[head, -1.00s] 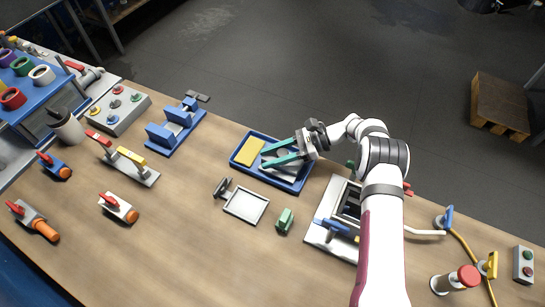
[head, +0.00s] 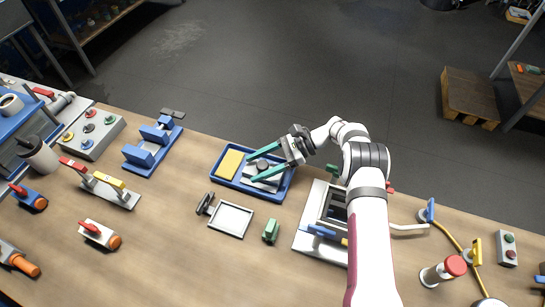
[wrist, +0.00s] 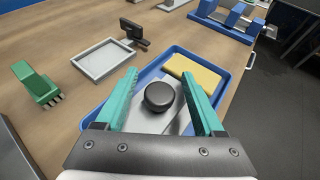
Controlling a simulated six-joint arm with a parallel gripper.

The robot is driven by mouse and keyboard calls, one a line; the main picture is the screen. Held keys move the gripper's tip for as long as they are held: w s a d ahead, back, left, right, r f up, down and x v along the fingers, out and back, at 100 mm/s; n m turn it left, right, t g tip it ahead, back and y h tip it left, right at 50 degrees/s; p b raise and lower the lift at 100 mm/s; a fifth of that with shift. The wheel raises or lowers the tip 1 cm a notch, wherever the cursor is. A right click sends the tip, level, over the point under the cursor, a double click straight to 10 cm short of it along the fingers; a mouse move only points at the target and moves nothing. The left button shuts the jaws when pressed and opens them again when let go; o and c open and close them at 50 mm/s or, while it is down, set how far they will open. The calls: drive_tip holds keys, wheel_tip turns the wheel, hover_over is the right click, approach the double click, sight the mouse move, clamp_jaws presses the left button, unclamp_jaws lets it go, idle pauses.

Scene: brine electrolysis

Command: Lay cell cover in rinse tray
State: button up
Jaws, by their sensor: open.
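The cell cover (head: 262,176) is a grey plate with a round dark knob. It lies in the blue rinse tray (head: 287,192), on the right-hand side. In the wrist view the cover (wrist: 151,121) sits between and below the teal fingers, with its black knob (wrist: 159,96) between them. My gripper (head: 264,158) is open above the tray, its fingers apart on either side of the knob, with a gap to the knob visible on each side. It also shows in the wrist view (wrist: 160,95). The cover's near edge is hidden by the gripper.
A yellow sponge-like block (head: 231,164) lies in the tray's left part. A white framed tray with a dark handle (head: 231,219) and a green block with bristles (head: 271,231) stand in front. The open grey cell-like box (head: 322,214) is to the right.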

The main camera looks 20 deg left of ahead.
drive_tip(key=v, duration=0.9)
drive_tip(key=shift+d, duration=0.1)
drive_tip(key=shift+w+d+r, duration=0.25)
drive_tip(key=shift+d, duration=0.05)
drive_tip(key=s+d+r+n+t+h, duration=0.15)
drive_tip(key=s+d+r, duration=0.25)
drive_tip(key=r, duration=0.4)
drive_tip(key=s+d+r+n+t+h, duration=0.1)
drive_tip(key=s+d+r+t+h, duration=0.2)
drive_tip(key=r, duration=0.5)
drive_tip(key=s+d+n+t+h, duration=0.1)
drive_tip(key=s+d, duration=0.3)
drive_tip(key=s, duration=0.4)
drive_tip(key=s+d+n+t+h, duration=0.1)
drive_tip(key=s+d, duration=0.3)
drive_tip(key=s, duration=0.4)
drive_tip(key=s+d+f+n+t+h, duration=0.1)
drive_tip(key=s+d+h, duration=0.2)
drive_tip(key=s, duration=0.5)
drive_tip(key=shift+d, duration=0.4)
drive_tip(key=shift+s+f, duration=0.1)
drive_tip(key=shift+s, duration=0.05)
